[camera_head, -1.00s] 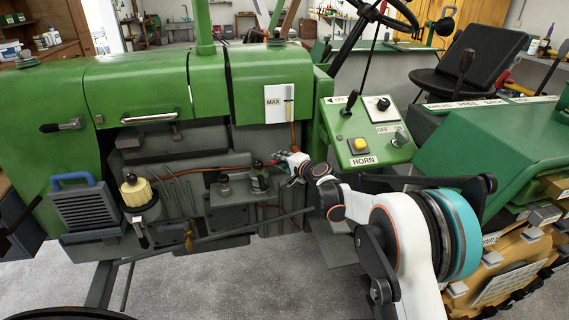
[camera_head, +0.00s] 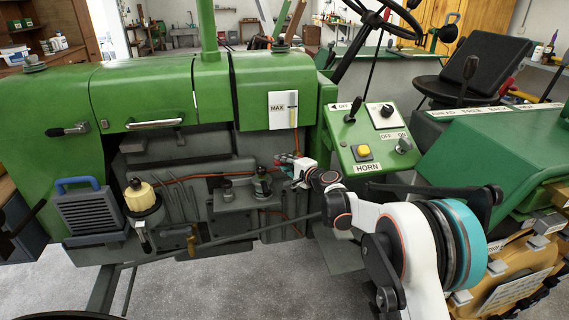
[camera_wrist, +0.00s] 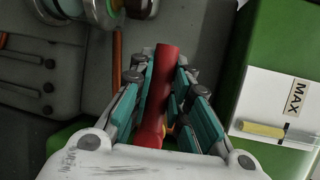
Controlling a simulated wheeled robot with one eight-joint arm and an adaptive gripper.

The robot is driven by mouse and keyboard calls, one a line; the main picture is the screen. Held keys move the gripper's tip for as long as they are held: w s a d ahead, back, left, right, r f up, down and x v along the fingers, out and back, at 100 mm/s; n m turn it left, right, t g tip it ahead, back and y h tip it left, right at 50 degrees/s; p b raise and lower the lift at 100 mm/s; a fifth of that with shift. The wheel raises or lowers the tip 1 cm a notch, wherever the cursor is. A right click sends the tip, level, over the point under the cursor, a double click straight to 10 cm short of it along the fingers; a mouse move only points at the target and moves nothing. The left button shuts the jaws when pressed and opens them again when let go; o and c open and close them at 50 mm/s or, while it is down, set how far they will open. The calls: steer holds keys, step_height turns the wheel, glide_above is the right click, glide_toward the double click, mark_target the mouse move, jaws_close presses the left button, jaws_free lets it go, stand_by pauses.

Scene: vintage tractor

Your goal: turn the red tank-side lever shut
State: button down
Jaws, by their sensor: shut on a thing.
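The red lever (camera_wrist: 160,85) is a plain red rod. It runs up the middle of the wrist view, between the teal-padded fingers of my gripper (camera_wrist: 162,68). My gripper is shut on it, with a pad along each side. The lever's tip shows beyond the fingertips. In the head view my gripper (camera_head: 284,160) is at the tractor's side, below the MAX gauge and left of the horn panel. There the lever is mostly hidden by the fingers, and its turn angle cannot be told.
The MAX gauge (camera_wrist: 273,115) on the green tank is close at the right of the wrist view. In the head view a dark-topped fitting (camera_head: 262,183) stands just left of my gripper. The horn panel (camera_head: 372,140) is to the right, above my arm.

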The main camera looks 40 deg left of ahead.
steer(key=c, duration=1.5)
jaws_free()
steer(key=shift+w, duration=0.1)
steer(key=shift+d, duration=0.1)
steer(key=v, duration=1.2)
steer(key=shift+r, duration=0.15)
